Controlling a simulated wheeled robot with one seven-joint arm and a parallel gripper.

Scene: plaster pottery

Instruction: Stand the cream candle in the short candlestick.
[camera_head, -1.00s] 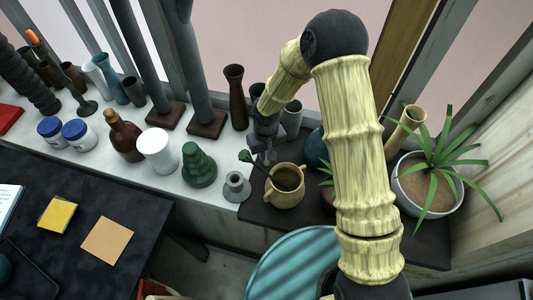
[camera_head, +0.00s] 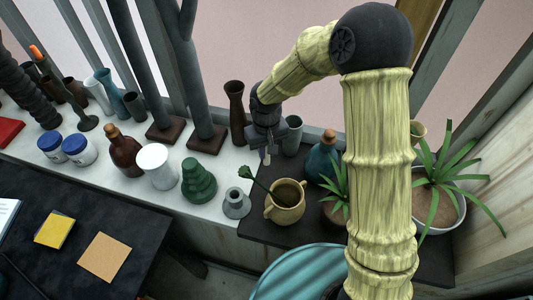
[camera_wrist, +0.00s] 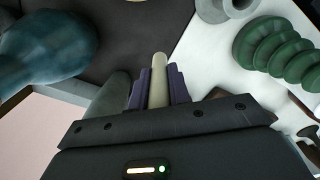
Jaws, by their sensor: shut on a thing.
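The cream candle (camera_wrist: 159,82) is between the purple fingers of my gripper (camera_wrist: 158,88) in the wrist view, and its pale tip extends past them. In the head view my gripper (camera_head: 266,148) is above the sill near its right end, with the candle's pale end (camera_head: 267,158) pointing down. The short candlestick (camera_head: 237,204), grey with a flared base, stands upright at the right end of the white sill, below and left of my gripper. Part of it also shows at the top of the wrist view (camera_wrist: 226,9). Its socket is apart from the candle.
A green stacked-ring form (camera_head: 199,181) and a white cup (camera_head: 157,167) stand left of the candlestick. A cream two-handled pot (camera_head: 285,202) holding a dark green-tipped stem is close on its right. A blue bottle (camera_head: 322,160) and tall brown vase (camera_head: 236,110) are behind.

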